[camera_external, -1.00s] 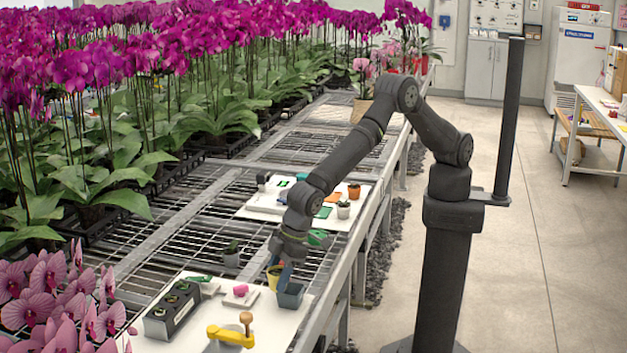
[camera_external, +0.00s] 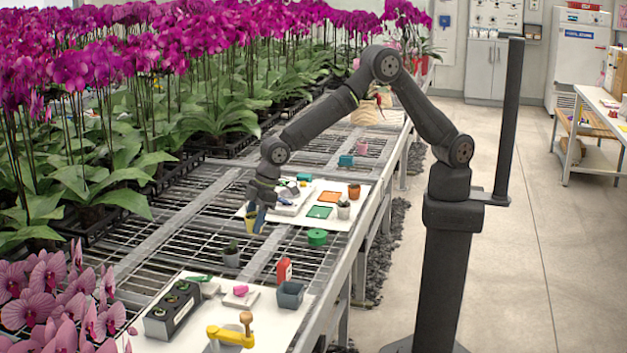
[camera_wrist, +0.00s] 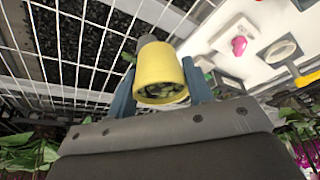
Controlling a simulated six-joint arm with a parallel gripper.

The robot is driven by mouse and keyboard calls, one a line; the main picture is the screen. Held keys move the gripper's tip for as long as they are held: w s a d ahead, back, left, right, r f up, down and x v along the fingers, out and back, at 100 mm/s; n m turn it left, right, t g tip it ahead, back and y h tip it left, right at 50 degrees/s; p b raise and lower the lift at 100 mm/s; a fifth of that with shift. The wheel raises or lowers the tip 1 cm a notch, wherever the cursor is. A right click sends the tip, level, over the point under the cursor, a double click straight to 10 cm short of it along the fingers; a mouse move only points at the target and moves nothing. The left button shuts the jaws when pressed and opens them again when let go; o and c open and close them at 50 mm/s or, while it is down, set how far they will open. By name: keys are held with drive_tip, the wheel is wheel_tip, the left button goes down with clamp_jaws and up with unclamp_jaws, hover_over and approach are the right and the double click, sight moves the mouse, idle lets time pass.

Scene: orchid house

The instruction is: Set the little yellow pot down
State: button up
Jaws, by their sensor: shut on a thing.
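The little yellow pot (camera_external: 249,225) is held at the end of my arm, by the left edge of the far white board (camera_external: 330,221) in the external view. In the wrist view the yellow pot (camera_wrist: 158,66) sits between my two blue-grey fingers, its open end with dark and green contents facing the camera. My gripper (camera_external: 257,222) is shut on it and points down. In the wrist view my gripper (camera_wrist: 161,90) has one finger on each side of the pot. How high the pot hangs is hard to tell.
The far board carries orange (camera_external: 318,212) and green squares, a terracotta pot (camera_external: 354,191) and a white pot (camera_external: 343,209). A grey pot (camera_external: 231,257), green round item (camera_external: 317,237) and red item (camera_external: 284,270) stand on the mesh bench. The near board (camera_external: 185,338) holds several items.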

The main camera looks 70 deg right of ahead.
drive_tip(key=w+d, duration=0.3)
drive_tip(key=d, duration=0.7)
drive_tip(key=w+d, duration=0.4)
drive_tip(key=d, duration=0.5)
drive_tip(key=a+f, duration=0.2)
drive_tip(key=a, duration=0.1)
drive_tip(key=a+f, duration=0.2)
drive_tip(key=a, duration=0.2)
drive_tip(key=a+f, duration=0.2)
drive_tip(key=a, duration=0.1)
drive_tip(key=shift+s+a+f, duration=0.1)
drive_tip(key=shift+a+f, duration=0.15)
drive_tip(key=shift+f, duration=0.05)
drive_tip(key=shift+a+f, duration=0.15)
drive_tip(key=shift+f, duration=1.9)
drive_tip(key=shift+f, duration=0.15)
drive_tip(key=o, duration=1)
